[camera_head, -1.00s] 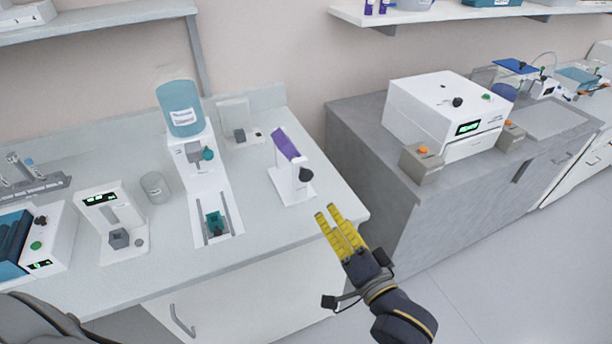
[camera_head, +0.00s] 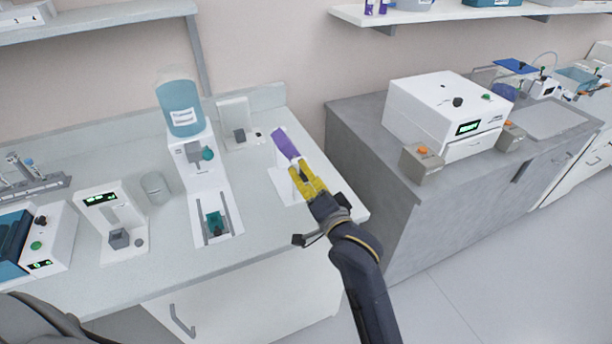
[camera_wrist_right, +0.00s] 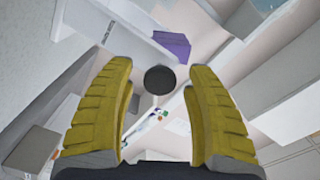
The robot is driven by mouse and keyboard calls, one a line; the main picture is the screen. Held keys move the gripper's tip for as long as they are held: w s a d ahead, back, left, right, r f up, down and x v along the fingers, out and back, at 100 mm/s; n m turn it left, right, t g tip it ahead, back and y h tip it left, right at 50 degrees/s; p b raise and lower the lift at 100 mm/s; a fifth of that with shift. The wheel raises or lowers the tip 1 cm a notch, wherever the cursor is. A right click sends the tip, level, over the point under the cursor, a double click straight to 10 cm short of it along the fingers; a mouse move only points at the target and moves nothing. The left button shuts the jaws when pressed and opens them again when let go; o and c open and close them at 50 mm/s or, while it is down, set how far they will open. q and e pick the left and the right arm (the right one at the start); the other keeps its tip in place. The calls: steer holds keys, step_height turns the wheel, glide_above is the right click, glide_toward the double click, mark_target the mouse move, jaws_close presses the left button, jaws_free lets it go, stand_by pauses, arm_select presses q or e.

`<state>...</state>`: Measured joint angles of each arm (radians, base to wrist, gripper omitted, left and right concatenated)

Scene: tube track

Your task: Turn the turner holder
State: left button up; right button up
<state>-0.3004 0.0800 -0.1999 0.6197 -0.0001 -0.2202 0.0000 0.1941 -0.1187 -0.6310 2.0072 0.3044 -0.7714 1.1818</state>
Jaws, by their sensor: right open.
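The turner holder is a white stand (camera_head: 283,182) with a tilted purple piece (camera_head: 285,143) at its top, on the right part of the light bench. In the right wrist view the purple piece (camera_wrist_right: 172,44) is near the top and a round black knob (camera_wrist_right: 159,80) is in the middle. My right gripper (camera_head: 300,170) is at the stand's front, its yellow fingers hiding the knob in the head view. In the right wrist view the gripper (camera_wrist_right: 160,95) is open, with the knob showing between its fingers. I cannot tell whether they touch it. My left gripper is not in view.
A dispenser with a blue bottle (camera_head: 181,108) stands left of the holder, and a small white device (camera_head: 237,125) stands behind it. A white box machine (camera_head: 447,110) sits on the grey cabinet to the right. The bench front near the holder is clear.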

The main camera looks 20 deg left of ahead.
steer(key=shift+w+a, duration=0.2)
steer(key=shift+w, duration=0.05)
steer(key=shift+c, duration=0.3)
jaws_close()
